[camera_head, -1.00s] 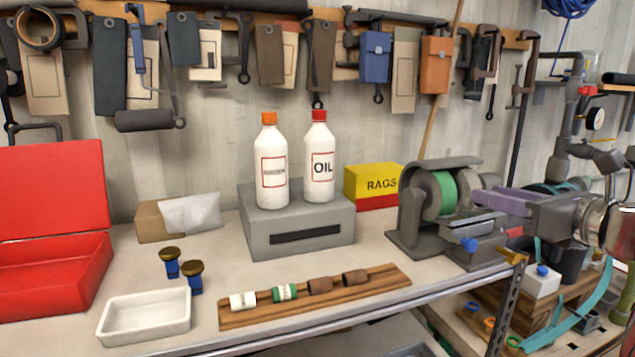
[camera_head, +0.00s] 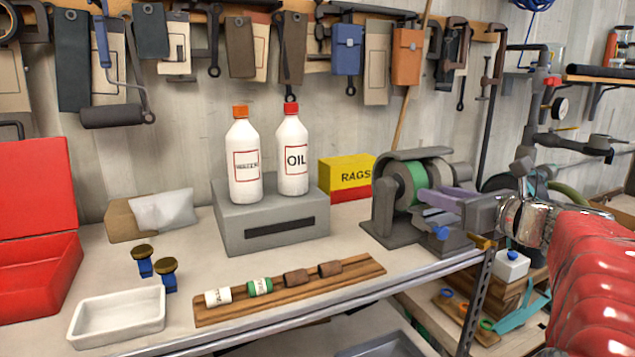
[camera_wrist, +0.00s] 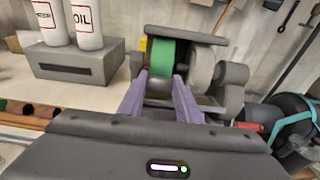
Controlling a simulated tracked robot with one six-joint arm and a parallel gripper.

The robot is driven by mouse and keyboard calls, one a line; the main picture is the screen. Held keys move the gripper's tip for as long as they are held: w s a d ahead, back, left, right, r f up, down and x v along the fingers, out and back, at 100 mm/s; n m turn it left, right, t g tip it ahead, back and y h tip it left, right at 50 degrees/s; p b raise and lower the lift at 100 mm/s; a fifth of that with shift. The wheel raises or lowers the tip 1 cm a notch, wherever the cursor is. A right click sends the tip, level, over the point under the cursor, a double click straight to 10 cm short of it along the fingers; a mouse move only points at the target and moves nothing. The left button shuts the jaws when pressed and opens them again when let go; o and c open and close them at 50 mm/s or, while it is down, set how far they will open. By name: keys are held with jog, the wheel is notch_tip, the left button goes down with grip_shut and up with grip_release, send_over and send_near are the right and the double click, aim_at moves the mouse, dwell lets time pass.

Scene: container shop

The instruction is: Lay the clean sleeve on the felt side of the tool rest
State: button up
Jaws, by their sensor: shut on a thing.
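The bench grinder (camera_head: 382,217) has a green wheel (camera_head: 409,184) and a paler grey wheel (camera_head: 438,172) beside it. My gripper (camera_head: 428,194) has purple fingers that point at the wheels, over the rest. In the wrist view the fingers (camera_wrist: 160,85) stand a little apart, in front of the wheels. What they hold cannot be made out. On a wooden rack (camera_head: 215,317) lie two brown sleeves (camera_head: 297,278), a green-and-white roll (camera_head: 259,287) and a white roll (camera_head: 218,297).
A grey block (camera_head: 240,235) bears two white bottles, one marked OIL (camera_head: 293,160). A RAGS box (camera_head: 345,172) stands behind. A white tray (camera_head: 110,322), two brass-topped blue pieces (camera_head: 168,278) and a red case (camera_head: 35,270) are at left. Bench front is clear between rack and grinder.

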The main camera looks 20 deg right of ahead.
jog(key=shift+w+f, duration=0.45)
jog(key=shift+f, duration=0.2)
jog(key=o, duration=1.2)
jog(key=s+r, duration=0.1)
jog(key=s, duration=1.2)
jog(key=shift+s+d+r, duration=0.2)
jog(key=shift+s+r, duration=0.15)
jog(key=shift+r, duration=0.05)
